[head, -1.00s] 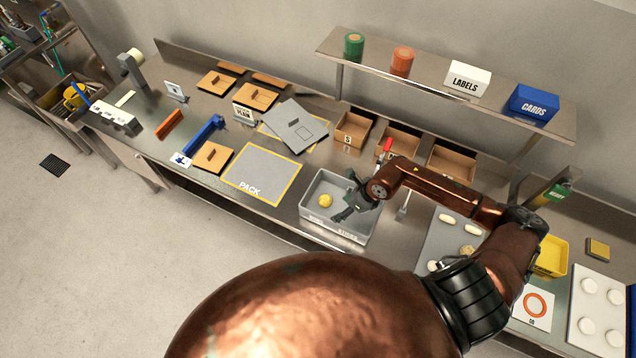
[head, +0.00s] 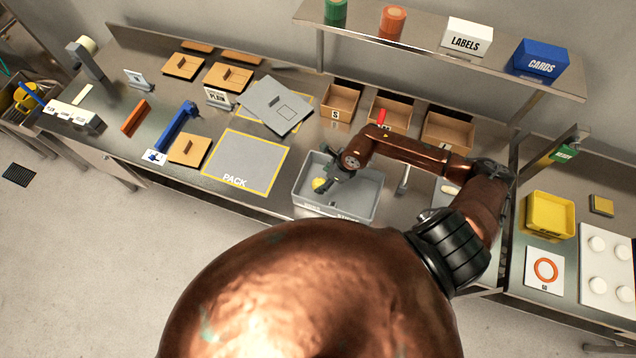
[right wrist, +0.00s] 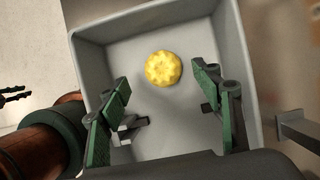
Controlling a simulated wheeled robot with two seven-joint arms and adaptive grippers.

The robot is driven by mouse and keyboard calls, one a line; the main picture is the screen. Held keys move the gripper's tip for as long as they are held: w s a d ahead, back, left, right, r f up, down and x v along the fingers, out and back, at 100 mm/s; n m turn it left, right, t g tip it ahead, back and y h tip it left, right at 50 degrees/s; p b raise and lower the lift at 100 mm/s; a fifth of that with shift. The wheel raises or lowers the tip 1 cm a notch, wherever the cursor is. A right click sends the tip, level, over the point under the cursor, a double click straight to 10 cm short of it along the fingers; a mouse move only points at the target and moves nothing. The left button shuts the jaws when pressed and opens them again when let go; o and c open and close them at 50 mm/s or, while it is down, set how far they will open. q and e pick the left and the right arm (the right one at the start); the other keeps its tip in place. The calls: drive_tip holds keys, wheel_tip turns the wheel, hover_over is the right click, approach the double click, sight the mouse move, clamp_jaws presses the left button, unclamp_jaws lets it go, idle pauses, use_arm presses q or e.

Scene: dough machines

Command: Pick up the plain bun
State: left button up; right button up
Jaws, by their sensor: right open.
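A round, yellow, knobbly bun (head: 319,185) lies in the grey bin (head: 300,200), near its left side in the head view. In the right wrist view the bun (right wrist: 163,69) rests alone on the floor of the bin (right wrist: 88,60). I cannot tell from its look whether it is the plain one. My right gripper (head: 328,178) is over the bin, close to the bun, and partly covers it. In the right wrist view my right gripper (right wrist: 160,85) is open and empty, its green-padded fingers apart, with the bun ahead between their tips. My left gripper does not show.
The bin's walls surround the bun. The PACK mat (head: 246,162) lies clear on the left. Cardboard boxes (head: 387,112) stand behind, under a shelf (head: 430,52). A yellow tub (head: 549,215) and white tray (head: 607,280) stand right. A dark pronged shape (right wrist: 12,96) is unclear.

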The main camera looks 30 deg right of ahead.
sight(321, 182)
drive_tip(key=shift+d+p+x, duration=0.1)
drive_tip(key=shift+p+x, duration=0.2)
drive_tip(key=shift+x, duration=0.85)
drive_tip(key=shift+d+p+x, duration=0.15)
drive_tip(key=shift+p+x, duration=0.15)
drive_tip(key=shift+x, duration=0.85)
drive_tip(key=shift+f, duration=0.1)
drive_tip(key=shift+c, duration=0.6)
drive_tip(key=c, duration=1.1)
